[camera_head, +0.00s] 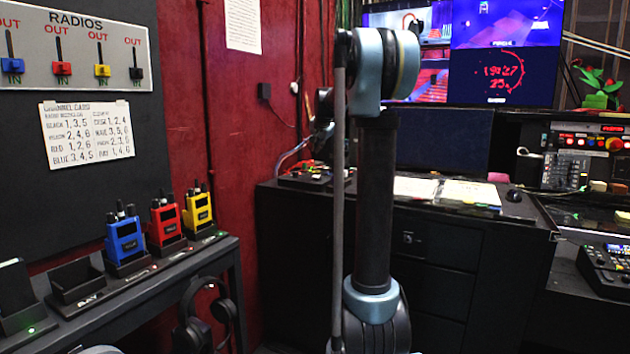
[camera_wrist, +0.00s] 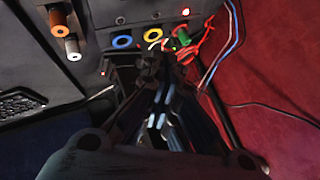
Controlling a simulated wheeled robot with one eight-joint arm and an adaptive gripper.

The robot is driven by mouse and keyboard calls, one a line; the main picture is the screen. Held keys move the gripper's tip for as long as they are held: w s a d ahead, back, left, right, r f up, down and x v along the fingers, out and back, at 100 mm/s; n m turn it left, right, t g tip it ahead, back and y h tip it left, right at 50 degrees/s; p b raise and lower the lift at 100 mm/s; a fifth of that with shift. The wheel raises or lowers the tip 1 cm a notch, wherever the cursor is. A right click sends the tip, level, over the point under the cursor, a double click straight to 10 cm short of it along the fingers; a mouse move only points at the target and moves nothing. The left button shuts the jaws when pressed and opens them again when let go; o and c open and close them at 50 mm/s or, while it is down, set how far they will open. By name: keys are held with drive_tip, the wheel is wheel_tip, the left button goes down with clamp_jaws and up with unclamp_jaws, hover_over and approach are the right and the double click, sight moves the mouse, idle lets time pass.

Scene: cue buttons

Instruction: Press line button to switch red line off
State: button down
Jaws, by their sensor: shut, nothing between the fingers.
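In the wrist view my gripper (camera_wrist: 160,68) is shut and empty, with its fingertips just below a row of coloured round parts on a dark panel. The row holds a blue ring (camera_wrist: 121,41), a yellow ring (camera_wrist: 153,34) and a green button (camera_wrist: 181,31). A small red light (camera_wrist: 186,12) glows above the green one. I cannot tell which part is the line button, or whether the fingertips touch the panel. In the head view the gripper is mostly hidden behind my arm, above the desk's left corner, where a small panel (camera_head: 305,174) with coloured parts lies.
An orange plug (camera_wrist: 60,22) and a white-tipped plug (camera_wrist: 71,47) stick out left of the row. Red and blue wires (camera_wrist: 225,45) hang on its right, by the red wall. Papers (camera_head: 470,192) lie on the desk (camera_head: 450,238). Radios (camera_head: 125,238) stand on a left shelf.

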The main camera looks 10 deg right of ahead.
sight(316, 177)
drive_tip(key=shift+w+r, duration=0.1)
drive_tip(key=shift+w, duration=0.2)
drive_tip(key=shift+f, duration=4.4)
drive_tip(key=shift+f, duration=0.15)
drive_tip(key=shift+s+f, duration=0.15)
drive_tip(key=shift+f, duration=0.05)
